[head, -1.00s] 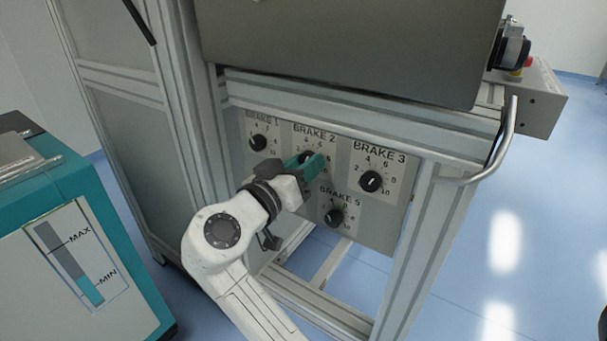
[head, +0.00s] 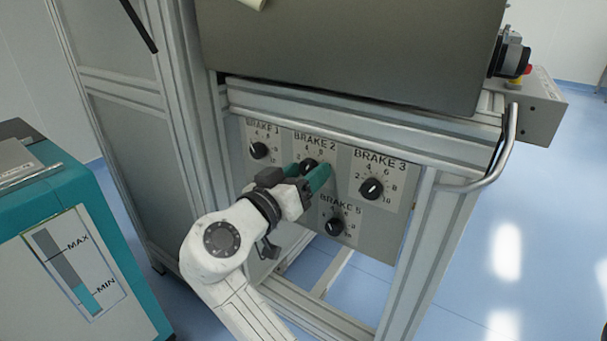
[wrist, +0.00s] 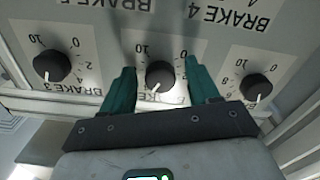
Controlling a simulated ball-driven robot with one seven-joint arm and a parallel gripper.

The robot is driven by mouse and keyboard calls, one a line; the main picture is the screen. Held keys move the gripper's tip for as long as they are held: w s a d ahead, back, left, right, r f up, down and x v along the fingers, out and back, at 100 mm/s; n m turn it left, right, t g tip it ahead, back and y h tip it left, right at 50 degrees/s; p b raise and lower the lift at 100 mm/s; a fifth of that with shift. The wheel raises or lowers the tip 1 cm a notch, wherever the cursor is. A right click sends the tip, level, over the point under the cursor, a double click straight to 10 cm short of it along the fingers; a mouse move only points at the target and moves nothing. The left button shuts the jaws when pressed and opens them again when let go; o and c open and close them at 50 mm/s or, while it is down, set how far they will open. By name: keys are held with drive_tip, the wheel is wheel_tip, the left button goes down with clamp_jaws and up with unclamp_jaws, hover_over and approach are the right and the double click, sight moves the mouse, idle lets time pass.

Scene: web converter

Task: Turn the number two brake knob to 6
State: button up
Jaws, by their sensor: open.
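The brake 2 knob (head: 308,164) is round and black, on a grey panel under a "BRAKE 2" label, partly covered by my gripper in the head view. In the wrist view the same knob (wrist: 159,76) sits upside down between my gripper's teal fingers. Its white pointer line faces down in that picture; the number it meets is hidden or unreadable. My gripper (wrist: 161,68) is open, one finger on each side of the knob, with gaps showing. In the head view my gripper (head: 311,172) is in front of the panel at this knob.
Similar knobs for brake 1 (head: 259,150), brake 3 (head: 371,188) and brake 5 (head: 334,227) are close by. A metal frame beam (head: 360,125) runs above the panel. A bent handle (head: 500,165) juts out at right. A teal cabinet (head: 110,240) stands at left.

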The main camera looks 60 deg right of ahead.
drive_tip(key=a+p, duration=0.2)
drive_tip(key=a, duration=0.8)
drive_tip(key=shift+s+a+p, duration=0.15)
drive_tip(key=shift+a+p, duration=0.15)
drive_tip(key=shift+a, duration=0.1)
drive_tip(key=s+d+f+n+y, duration=0.2)
drive_tip(key=s+f+n+y, duration=0.1)
drive_tip(key=f, duration=0.4)
drive_tip(key=s+d+f+n+t+y, duration=0.1)
drive_tip(key=s+d+f+n+y, duration=0.15)
drive_tip(key=f, duration=0.55)
drive_tip(key=s+d+f+n+y, duration=0.1)
drive_tip(key=s+f+n+y, duration=0.2)
drive_tip(key=f, duration=0.4)
drive_tip(key=s+a+f+n+y, duration=0.5)
drive_tip(key=s+a+f+y, duration=0.35)
drive_tip(key=s+f, duration=0.25)
wheel_tip(320, 180, up, 33)
drive_tip(key=p, duration=3.3)
drive_tip(key=shift+s+d+g+y, duration=0.15)
drive_tip(key=shift+g+y, duration=0.15)
drive_tip(key=shift+y, duration=0.1)
